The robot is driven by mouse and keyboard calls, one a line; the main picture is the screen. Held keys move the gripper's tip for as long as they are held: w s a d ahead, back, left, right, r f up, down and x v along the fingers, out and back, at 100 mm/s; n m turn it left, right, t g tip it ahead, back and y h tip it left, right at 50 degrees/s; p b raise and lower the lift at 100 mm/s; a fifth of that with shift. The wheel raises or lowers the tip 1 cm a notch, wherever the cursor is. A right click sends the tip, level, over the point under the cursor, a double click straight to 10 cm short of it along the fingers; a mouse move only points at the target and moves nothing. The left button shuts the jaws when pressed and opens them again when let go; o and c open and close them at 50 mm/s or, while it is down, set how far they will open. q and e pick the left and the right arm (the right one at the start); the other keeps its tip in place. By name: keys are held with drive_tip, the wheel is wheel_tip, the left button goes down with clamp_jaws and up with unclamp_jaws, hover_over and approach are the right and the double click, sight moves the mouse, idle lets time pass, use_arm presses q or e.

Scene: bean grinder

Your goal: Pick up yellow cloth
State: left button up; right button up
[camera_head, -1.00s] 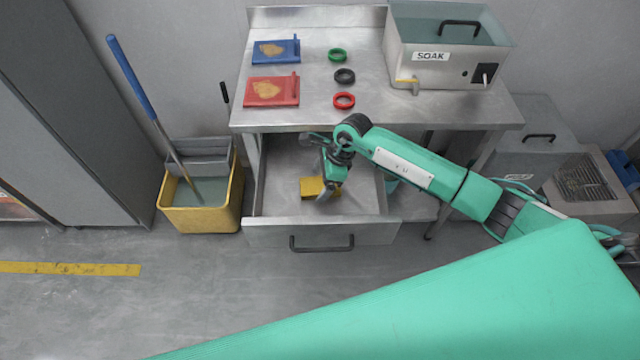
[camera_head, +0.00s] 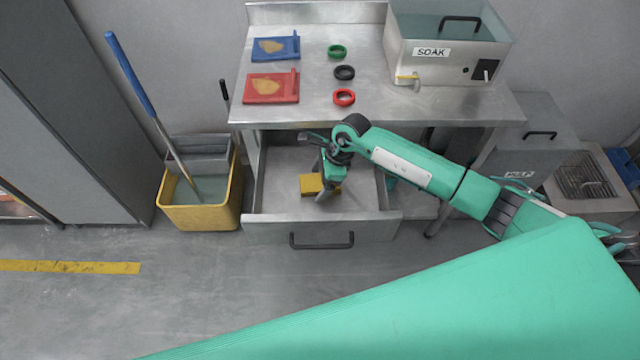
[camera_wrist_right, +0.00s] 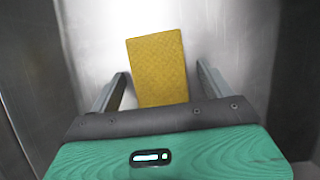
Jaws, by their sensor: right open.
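The yellow cloth (camera_head: 311,184) lies in the open drawer (camera_head: 270,232) under the steel table, as a small folded rectangle. My right gripper (camera_head: 323,196) reaches down into the drawer beside the cloth and hides its right part. In the right wrist view the cloth (camera_wrist_right: 157,66) is a flat textured yellow rectangle, with its near end between the two fingers. The right gripper (camera_wrist_right: 162,80) is open, with a gap between each finger and the cloth. My left gripper is not in view.
The drawer's walls stand close around the right gripper. On the tabletop (camera_head: 315,112) above are a blue board (camera_head: 290,46), a red board (camera_head: 258,90), several coloured rings and a SOAK tank (camera_head: 425,70). A yellow mop bucket (camera_head: 200,216) stands left of the drawer.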

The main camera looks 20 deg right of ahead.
drive_tip(key=c, duration=1.1)
drive_tip(key=shift+o, duration=0.2)
